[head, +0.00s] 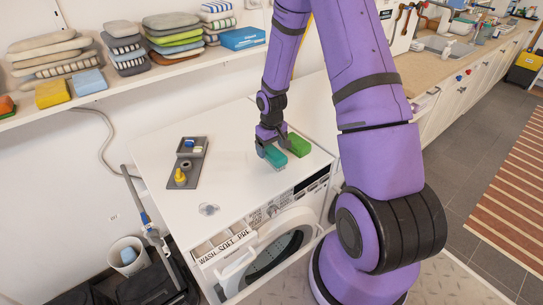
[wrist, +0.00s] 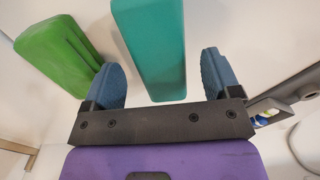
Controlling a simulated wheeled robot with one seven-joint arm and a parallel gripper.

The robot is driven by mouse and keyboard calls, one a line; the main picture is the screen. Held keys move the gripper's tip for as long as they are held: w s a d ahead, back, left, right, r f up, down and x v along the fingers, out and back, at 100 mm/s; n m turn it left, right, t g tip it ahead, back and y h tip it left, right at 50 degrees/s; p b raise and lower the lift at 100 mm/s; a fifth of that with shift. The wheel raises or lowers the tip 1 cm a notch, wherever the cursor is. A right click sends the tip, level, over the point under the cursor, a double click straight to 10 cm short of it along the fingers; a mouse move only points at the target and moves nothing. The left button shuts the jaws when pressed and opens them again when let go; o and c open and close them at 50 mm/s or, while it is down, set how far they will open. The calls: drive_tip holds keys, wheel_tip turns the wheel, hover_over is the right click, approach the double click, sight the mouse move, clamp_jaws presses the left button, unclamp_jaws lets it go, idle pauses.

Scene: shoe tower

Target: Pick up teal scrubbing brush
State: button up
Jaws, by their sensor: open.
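The teal scrubbing brush (head: 276,157) lies on the white top of the washing machine, near its front edge. In the wrist view the teal brush (wrist: 156,50) extends between the two blue fingers of my gripper (wrist: 164,80), with a gap on each side. My gripper (head: 269,146) is open at the brush in the head view. Whether the fingers reach down beside the brush's sides is hard to tell. A green brush (head: 298,145) lies just right of the teal one; in the wrist view this green brush (wrist: 58,50) is at the left, close to the left finger.
A grey tray (head: 187,163) with a yellow item stands to the left on the washing machine top (head: 160,155). Folded towels sit on a wall shelf (head: 110,92) behind. The white top left of the brushes is mostly clear.

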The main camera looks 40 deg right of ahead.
sight(271, 150)
drive_tip(key=shift+f, duration=1.65)
drive_tip(key=c, duration=1.1)
drive_tip(key=shift+o, duration=0.2)
drive_tip(key=shift+r, duration=0.1)
